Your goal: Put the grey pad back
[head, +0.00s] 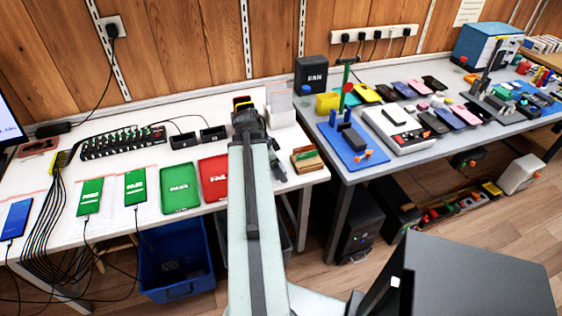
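I cannot make out a grey pad with certainty. A pale grey-white stack (280,104) stands at the back right of the white table (130,213), just right of my gripper (243,104). My gripper is at the far end of my outstretched arm, over the back right part of that table. A small dark piece with yellow and red shows at its tip; I cannot tell whether it is held or part of the gripper. The fingers are too small and hidden to read as open or shut.
A green PASS tray (180,188) and a red FAIL tray (214,178) lie left of my arm. A small wooden holder (307,160) sits at the table's right edge. The grey table (400,158) to the right is crowded with phones and tools. Cables run at left.

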